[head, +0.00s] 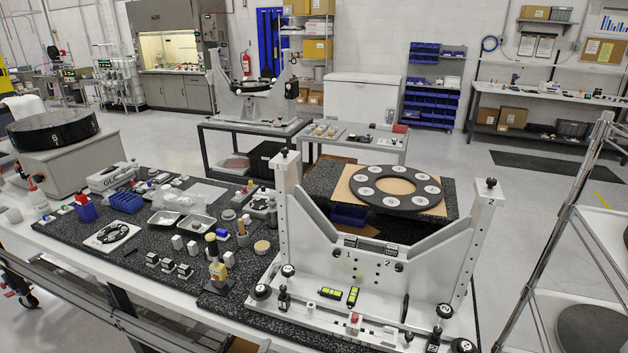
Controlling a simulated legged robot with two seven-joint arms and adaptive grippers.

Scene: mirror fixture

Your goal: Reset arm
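Neither of my arms nor grippers shows in the head view. The large silver mirror fixture (345,222) stands upright on the right part of the front table, with two uprights and a V-shaped cutout. The uprights carry black knobs and the labels 1 and 2. Its base plate (372,318) holds several black knobs and two small green-and-black levels (352,296). A dark ring with several pale round pads (425,201) lies flat on a tan board behind the fixture; the fixture hides part of the area below it.
The dark speckled table top (180,250) is crowded with metal trays (197,226), blue bins (125,202), small blocks and a yellow-topped tool (217,262). A metal frame rack (575,210) stands at right. A second fixture (250,95) stands behind. Open floor (480,185) lies at the right back.

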